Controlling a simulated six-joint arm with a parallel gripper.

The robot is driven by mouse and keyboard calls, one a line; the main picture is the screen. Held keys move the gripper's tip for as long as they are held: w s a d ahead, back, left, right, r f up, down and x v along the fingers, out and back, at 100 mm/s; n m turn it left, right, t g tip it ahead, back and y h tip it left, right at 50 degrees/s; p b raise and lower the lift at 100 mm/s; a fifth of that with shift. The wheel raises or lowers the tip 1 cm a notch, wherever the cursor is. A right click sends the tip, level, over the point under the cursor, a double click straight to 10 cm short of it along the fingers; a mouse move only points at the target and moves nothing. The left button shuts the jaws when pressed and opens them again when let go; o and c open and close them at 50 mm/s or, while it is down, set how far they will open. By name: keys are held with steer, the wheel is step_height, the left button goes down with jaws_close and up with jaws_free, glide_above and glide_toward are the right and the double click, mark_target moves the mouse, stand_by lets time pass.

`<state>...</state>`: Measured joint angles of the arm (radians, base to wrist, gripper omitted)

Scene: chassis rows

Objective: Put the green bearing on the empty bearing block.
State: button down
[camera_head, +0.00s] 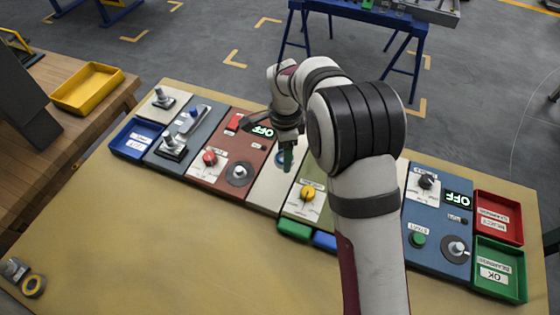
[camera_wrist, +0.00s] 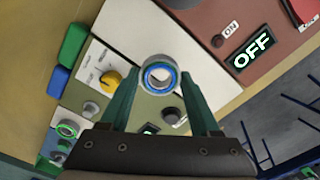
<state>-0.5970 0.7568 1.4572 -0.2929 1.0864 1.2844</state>
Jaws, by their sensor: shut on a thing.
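My gripper (camera_wrist: 159,78) is shut on a ring-shaped bearing (camera_wrist: 148,76) with a silvery rim and a blue inner band, held between its two teal fingertips. I cannot see green on this bearing. In the head view my gripper (camera_head: 288,160) points down over the white panel (camera_head: 266,190) near the middle of the row, and the held bearing cannot be made out clearly. A blue round shape (camera_head: 280,157) shows just left of the fingers. Which fixture is the empty bearing block I cannot tell.
The red panel (camera_head: 207,185) with a lit OFF display is left of the white one. The olive panel (camera_head: 297,212) with a yellow knob (camera_head: 307,193) is right. Red (camera_head: 499,215) and green (camera_head: 499,288) trays stand at the right end. The table front is largely clear.

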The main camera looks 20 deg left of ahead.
mark_target(279, 156)
steer(key=f, duration=0.2)
steer(key=a+f, duration=0.1)
steer(key=f, duration=0.1)
steer(key=shift+a, duration=0.2)
steer(key=shift+f, duration=0.45)
steer(key=shift+f, duration=0.15)
steer(key=shift+c, duration=0.6)
jaws_free()
